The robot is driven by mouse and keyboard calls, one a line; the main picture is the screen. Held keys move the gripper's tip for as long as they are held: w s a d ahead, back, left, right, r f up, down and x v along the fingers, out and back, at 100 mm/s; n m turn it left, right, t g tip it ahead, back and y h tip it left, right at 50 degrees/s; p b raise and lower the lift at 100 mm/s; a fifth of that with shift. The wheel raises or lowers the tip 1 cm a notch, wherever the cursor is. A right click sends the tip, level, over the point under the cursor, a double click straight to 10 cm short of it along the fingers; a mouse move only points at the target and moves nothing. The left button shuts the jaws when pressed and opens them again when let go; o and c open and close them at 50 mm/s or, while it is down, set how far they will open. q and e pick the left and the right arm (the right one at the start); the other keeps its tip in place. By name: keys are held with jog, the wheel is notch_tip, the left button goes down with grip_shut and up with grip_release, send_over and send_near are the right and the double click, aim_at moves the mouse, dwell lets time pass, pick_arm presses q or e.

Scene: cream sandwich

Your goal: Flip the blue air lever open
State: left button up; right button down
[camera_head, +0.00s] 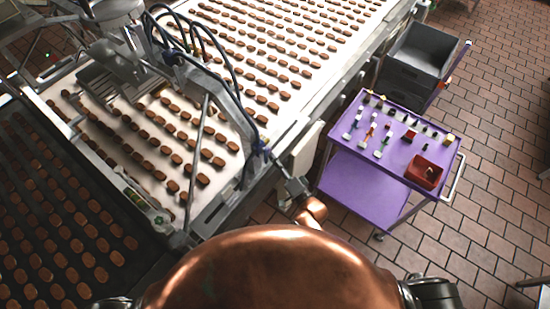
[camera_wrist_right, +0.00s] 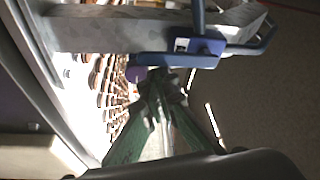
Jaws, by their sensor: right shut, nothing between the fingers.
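The blue air lever (camera_wrist_right: 172,61) shows in the right wrist view, on a blue fitting against a pale metal beam of the machine. In the head view a small blue part (camera_head: 257,148) sits at the lower end of the machine's slanted frame. My right gripper (camera_head: 292,187) is shut and empty beside the conveyor's near right side. In the right wrist view its closed fingertips (camera_wrist_right: 160,78) are just below the blue lever, seeming to overlap its lower edge. I cannot tell whether they touch it. My left gripper is not in view.
The white conveyor (camera_head: 228,18) carries many brown sandwich pieces. Blue hoses (camera_head: 232,85) hang along the machine frame. A purple cart (camera_head: 350,185) with small items and a red bin (camera_head: 424,171) stands to the right. A grey crate (camera_head: 420,50) is behind it. Tiled floor is free at far right.

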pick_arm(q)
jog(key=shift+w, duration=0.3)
pick_arm(e)
jog(key=shift+s+a+f, duration=0.2)
jog(key=shift+s+f, duration=0.05)
jog(key=shift+w, duration=0.1)
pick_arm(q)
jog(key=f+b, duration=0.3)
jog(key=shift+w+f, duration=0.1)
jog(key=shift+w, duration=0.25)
pick_arm(e)
jog(key=s+d, duration=0.5)
jog(key=d, duration=0.3)
jog(key=shift+s+r, duration=0.2)
jog(key=shift+r, duration=0.05)
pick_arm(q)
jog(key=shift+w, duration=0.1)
pick_arm(e)
jog(key=shift+w, duration=0.1)
jog(key=shift+d, duration=0.1)
